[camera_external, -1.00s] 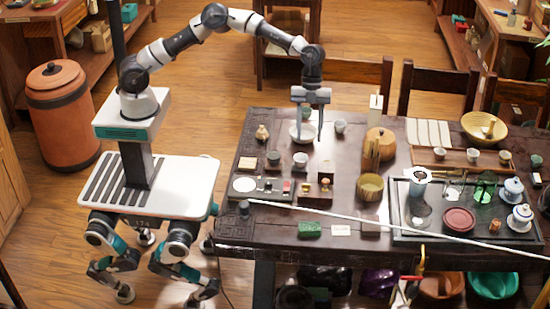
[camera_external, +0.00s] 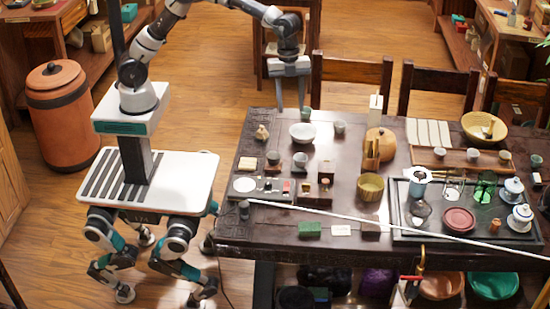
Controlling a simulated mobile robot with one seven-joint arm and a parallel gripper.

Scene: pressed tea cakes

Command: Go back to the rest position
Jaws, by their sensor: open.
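My gripper (camera_external: 290,106) is open and empty. It points down over the far left edge of the dark wooden table (camera_external: 262,222), behind the white bowl (camera_external: 303,133). A small green-grey cup (camera_external: 306,114) stands just right of the fingers in the picture; I cannot tell how much space lies between them. My arm arches up from its base at the left, and its upper part is cut off by the top of the picture.
Small cups, a gourd-like vase (camera_external: 262,133) and a dark tray (camera_external: 262,197) stand on the table's left part. A tea tray (camera_external: 480,237) with cups is at the right. Chairs (camera_external: 350,85) line the far side. A clay barrel (camera_external: 63,115) stands left of my base.

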